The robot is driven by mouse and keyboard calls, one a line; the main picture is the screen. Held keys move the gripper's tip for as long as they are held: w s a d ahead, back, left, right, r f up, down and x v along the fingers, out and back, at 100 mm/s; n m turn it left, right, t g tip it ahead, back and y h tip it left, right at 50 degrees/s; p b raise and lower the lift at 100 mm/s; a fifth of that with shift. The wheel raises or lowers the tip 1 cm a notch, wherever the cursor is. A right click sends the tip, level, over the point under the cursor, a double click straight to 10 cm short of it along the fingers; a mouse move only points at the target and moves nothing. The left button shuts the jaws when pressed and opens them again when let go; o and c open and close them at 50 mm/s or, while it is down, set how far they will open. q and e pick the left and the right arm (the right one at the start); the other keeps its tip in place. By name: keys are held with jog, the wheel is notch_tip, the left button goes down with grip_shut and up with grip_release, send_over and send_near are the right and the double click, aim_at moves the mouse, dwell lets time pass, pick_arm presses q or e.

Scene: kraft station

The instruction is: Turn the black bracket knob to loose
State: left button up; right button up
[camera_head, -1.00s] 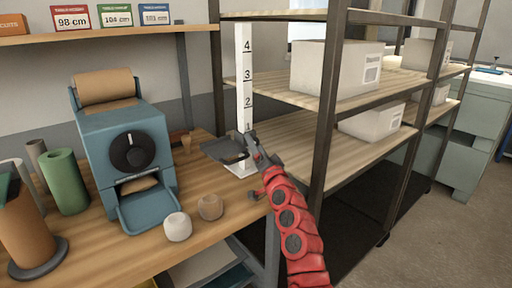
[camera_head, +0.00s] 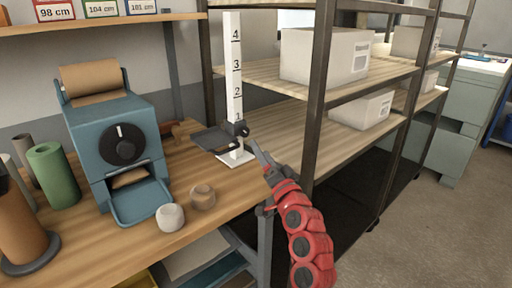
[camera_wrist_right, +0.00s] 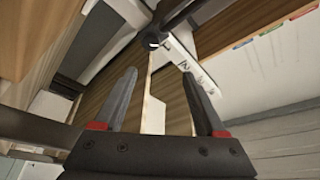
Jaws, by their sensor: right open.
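A white post (camera_head: 233,75) with black height numbers stands on a white base on the workbench. A black bracket (camera_head: 212,138) with a flat plate is mounted low on it, plate pointing left. The black bracket knob (camera_head: 241,128) is on the post's right side. My right gripper (camera_head: 252,146) is just below and right of the knob; whether they touch cannot be told. In the right wrist view, my right gripper (camera_wrist_right: 158,75) is open with nothing between its fingers. The knob (camera_wrist_right: 153,40) shows beyond the fingertips beside the post (camera_wrist_right: 190,65). My left gripper is not in view.
A blue paper dispenser (camera_head: 118,145) with a black dial stands left of the post. A metal-framed shelf (camera_head: 315,110) with white boxes stands close on the right.

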jog(key=shift+s+d, duration=0.25)
jog(key=shift+s, duration=0.6)
